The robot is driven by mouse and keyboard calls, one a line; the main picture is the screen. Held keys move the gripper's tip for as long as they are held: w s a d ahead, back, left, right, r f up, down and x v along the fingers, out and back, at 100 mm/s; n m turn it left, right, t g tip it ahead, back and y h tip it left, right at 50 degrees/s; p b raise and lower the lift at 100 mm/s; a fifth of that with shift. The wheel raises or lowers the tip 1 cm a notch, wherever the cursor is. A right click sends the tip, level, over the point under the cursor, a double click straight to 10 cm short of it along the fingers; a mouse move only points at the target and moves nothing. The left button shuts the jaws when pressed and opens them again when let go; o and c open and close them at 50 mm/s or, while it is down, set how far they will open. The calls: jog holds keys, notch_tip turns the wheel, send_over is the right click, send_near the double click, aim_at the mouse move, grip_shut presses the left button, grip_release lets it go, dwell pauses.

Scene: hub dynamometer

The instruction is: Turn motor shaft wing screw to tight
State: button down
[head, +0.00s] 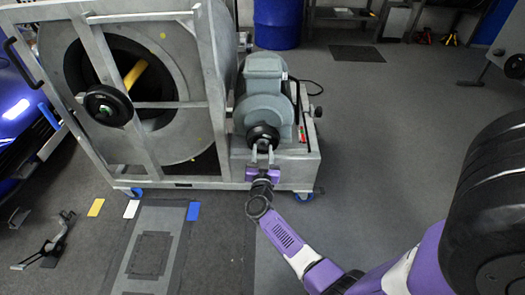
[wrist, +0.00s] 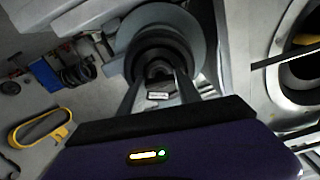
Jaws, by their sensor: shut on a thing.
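The grey motor (head: 264,85) sits on the right part of the dynamometer frame in the head view. Its dark round shaft end (head: 263,134) faces me, and it also shows in the wrist view (wrist: 158,55). My gripper (head: 262,150) reaches up to this shaft end from below in the picture. In the wrist view its two fingers (wrist: 160,82) stand either side of the dark shaft part and are shut on it. The wing screw itself is small and mostly hidden between the fingertips, so I cannot tell its angle.
The large metal drum frame (head: 210,80) with a black handwheel (head: 107,105) stands left of the motor. A blue barrel (head: 278,22) is behind. A black metal stand (head: 48,243) lies at the left. Grey floor (head: 390,130) at the right is clear.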

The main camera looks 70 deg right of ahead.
jog(key=m+p, duration=0.1)
jog(key=m, duration=0.7)
jog(key=shift+m, duration=0.4)
jog(key=m+b, duration=0.1)
jog(key=m, duration=0.4)
jog(key=m+b, duration=0.2)
jog(key=m, duration=0.4)
jog(key=m+b, duration=0.2)
jog(key=m, duration=0.4)
jog(key=shift+f, duration=0.25)
jog(key=m+b, duration=0.2)
jog(key=m, duration=0.2)
jog(key=shift+m+b, duration=0.3)
jog(key=shift+m, duration=0.1)
jog(key=shift+r+m+b, duration=0.1)
jog(key=shift+m+b, duration=0.8)
jog(key=shift+m, duration=1)
jog(key=c, duration=0.8)
grip_release()
jog(key=shift+r, duration=0.1)
jog(key=shift+c, duration=0.2)
